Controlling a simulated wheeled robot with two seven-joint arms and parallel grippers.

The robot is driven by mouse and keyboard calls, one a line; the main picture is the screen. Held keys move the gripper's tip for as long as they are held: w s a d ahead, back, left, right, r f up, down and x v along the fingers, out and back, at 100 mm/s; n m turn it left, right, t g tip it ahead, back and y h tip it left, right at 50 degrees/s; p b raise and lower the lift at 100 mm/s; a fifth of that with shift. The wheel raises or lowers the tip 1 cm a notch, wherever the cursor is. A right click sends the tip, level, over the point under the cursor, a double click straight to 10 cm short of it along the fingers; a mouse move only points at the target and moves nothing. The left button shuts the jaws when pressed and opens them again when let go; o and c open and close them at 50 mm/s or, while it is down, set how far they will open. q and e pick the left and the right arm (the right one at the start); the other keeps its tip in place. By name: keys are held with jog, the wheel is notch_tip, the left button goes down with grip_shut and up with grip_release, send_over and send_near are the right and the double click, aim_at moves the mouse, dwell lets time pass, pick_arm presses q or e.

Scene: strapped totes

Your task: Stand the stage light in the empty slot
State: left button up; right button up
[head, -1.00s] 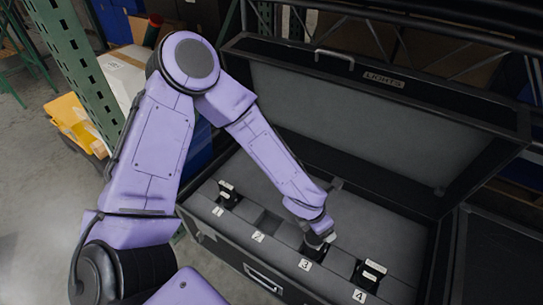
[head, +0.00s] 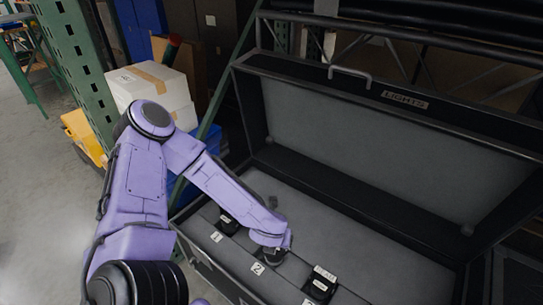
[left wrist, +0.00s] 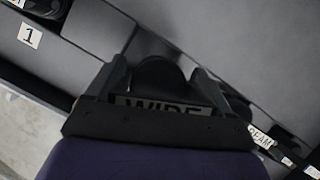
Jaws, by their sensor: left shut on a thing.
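My left gripper (head: 275,248) is over slot 2 of the black case (head: 400,116), close above its front row. It is shut on a dark stage light marked WIDE (left wrist: 158,74), which sits between the fingers in the left wrist view. In the head view only a dark part of this light shows, just behind the number 2 tag (head: 257,268). I cannot tell whether it rests on the slot floor. Slot 1 holds another dark light (head: 228,223). Slot 3 holds one with a BEAM label (head: 321,285). My right gripper is not in view.
The case's lid stands open behind the slots, with a handle (head: 350,74) on its top edge. The grey compartment (head: 340,232) behind the slot row looks clear. White boxes (head: 150,84) and a green rack post (head: 76,70) stand at the left.

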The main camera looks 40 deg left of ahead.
pick_arm(q)
jog(key=shift+w+a+f, duration=0.2)
jog(key=shift+a+f, duration=0.25)
jog(key=shift+f, duration=0.1)
jog(key=shift+w+a+f, duration=0.15)
jog(key=shift+a+f, duration=0.3)
jog(key=shift+f, duration=0.1)
jog(key=f, duration=0.1)
jog(key=f+b, duration=0.1)
jog(key=f, duration=0.2)
jog(key=shift+w+a+b, duration=0.1)
jog(key=shift+a+b, duration=0.2)
jog(key=shift+a, duration=0.05)
jog(key=shift+r, duration=0.1)
jog(key=o, duration=1.4)
jog(key=shift+o, duration=0.2)
jog(key=p+v, duration=0.4)
jog(key=v, duration=0.7)
jog(key=shift+r+p, duration=0.3)
jog(key=shift+p, duration=0.1)
jog(key=shift+s+d+r, duration=0.1)
jog(key=shift+s+r, duration=0.05)
jog(key=shift+s, duration=0.15)
